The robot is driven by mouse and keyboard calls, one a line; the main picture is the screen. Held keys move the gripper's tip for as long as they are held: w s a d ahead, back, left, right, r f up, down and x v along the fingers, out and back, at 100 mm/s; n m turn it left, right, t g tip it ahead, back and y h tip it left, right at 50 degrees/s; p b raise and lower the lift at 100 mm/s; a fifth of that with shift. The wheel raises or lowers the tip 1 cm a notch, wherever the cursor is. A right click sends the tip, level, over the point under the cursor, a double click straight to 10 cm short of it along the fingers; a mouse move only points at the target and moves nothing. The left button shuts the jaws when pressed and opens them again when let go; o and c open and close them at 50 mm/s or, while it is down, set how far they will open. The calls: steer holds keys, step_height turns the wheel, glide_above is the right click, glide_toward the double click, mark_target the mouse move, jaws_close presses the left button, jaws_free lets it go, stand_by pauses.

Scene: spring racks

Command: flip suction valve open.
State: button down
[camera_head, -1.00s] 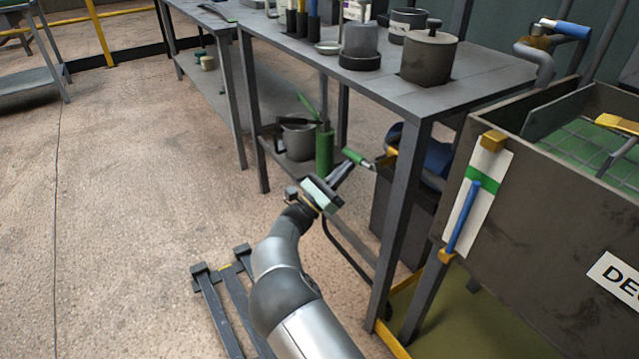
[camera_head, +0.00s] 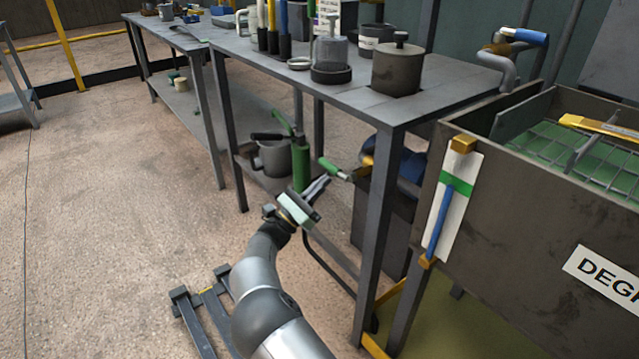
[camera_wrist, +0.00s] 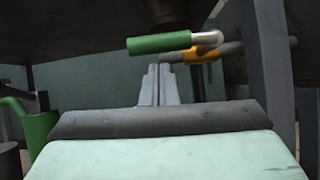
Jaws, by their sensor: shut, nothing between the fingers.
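A lever with a green grip and a metal shank (camera_head: 333,170) sticks out under the bench, beside a blue machine; it looks like the suction valve's handle. In the wrist view the green grip (camera_wrist: 160,43) lies nearly level, its shank joining a yellow fitting (camera_wrist: 203,55) at right. My gripper (camera_head: 326,180) is shut and empty, its tips close to the grip. In the wrist view my fingertips (camera_wrist: 158,70) point at the grip from just below it. I cannot tell whether they touch. The valve body is mostly hidden.
A green cylinder (camera_head: 301,165) and a grey pot (camera_head: 273,158) stand on the lower shelf to the left. The bench top (camera_head: 350,98) is above, with a leg (camera_head: 378,225) at right. A dark tank (camera_head: 540,200) with a blue-handled lever stands further right. The left floor is clear.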

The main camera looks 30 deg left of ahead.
steer(key=w+f+p+v, duration=0.1)
steer(key=v, duration=1.1)
steer(key=shift+d+f+p, duration=0.3)
steer(key=shift+d+f, duration=0.05)
steer(key=shift+f, duration=0.05)
steer(key=shift+s, duration=0.15)
